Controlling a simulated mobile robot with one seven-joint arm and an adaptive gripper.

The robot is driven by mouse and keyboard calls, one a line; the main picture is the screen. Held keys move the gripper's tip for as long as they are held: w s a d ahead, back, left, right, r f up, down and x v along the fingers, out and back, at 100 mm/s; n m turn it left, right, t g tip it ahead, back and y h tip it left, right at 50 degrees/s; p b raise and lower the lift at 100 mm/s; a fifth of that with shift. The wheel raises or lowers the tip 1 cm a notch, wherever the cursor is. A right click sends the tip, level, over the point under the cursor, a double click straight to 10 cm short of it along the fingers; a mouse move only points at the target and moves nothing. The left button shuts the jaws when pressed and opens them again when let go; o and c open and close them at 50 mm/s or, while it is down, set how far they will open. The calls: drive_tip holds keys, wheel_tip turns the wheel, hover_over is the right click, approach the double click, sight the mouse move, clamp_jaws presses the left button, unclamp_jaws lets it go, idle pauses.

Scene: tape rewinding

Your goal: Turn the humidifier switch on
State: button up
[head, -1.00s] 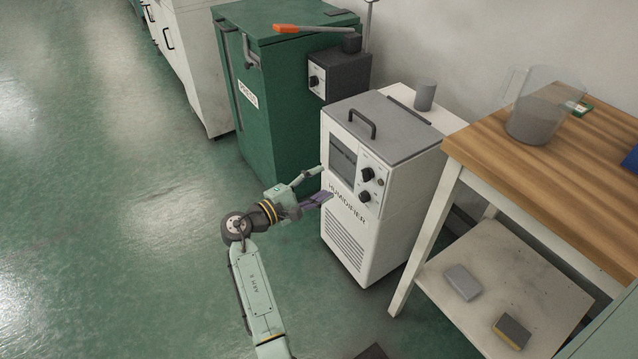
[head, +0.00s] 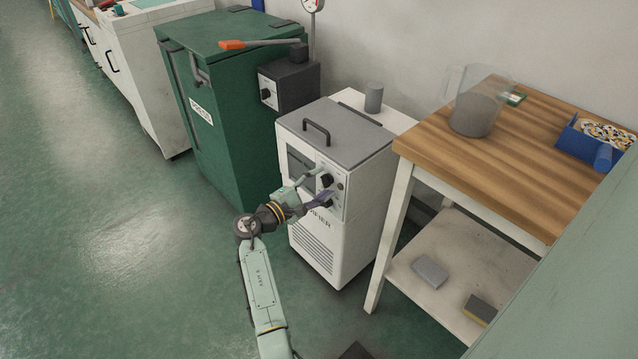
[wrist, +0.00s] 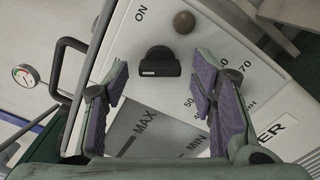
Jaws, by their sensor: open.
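The white humidifier (head: 318,250) stands on the floor, with its control panel facing my gripper (head: 321,187). In the wrist view, the black switch knob (wrist: 158,62) sits beside the "ON" label on the panel. My gripper (wrist: 162,80) is open, with its purple-padded fingers on either side of the switch in the picture. The switch appears just beyond the fingertips, and no contact shows. A second black knob (wrist: 233,75), by the numbered scale, is partly behind the right finger. The gripper covers part of the panel in the head view.
A brown round button or lamp (wrist: 184,22) is near the switch. The humidifier's top handle (head: 316,130) stands above the panel. A green cabinet (head: 215,130) is to the left and a wooden-topped table (head: 520,165) to the right. Open floor (head: 130,260) lies left.

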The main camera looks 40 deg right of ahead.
drive_tip(key=shift+c, duration=0.2)
drive_tip(key=c, duration=1.1)
drive_tip(key=shift+f+m+b, duration=0.15)
drive_tip(key=shift+m+b, duration=0.15)
drive_tip(key=shift+b, duration=0.1)
drive_tip(key=m+b, duration=0.9)
drive_tip(key=b, duration=0.3)
drive_tip(key=shift+b, duration=0.3)
drive_tip(key=shift+r+m+b, duration=0.25)
drive_tip(key=shift+m+b, duration=0.9)
drive_tip(key=shift+m, duration=0.05)
drive_tip(key=shift+r, duration=0.1)
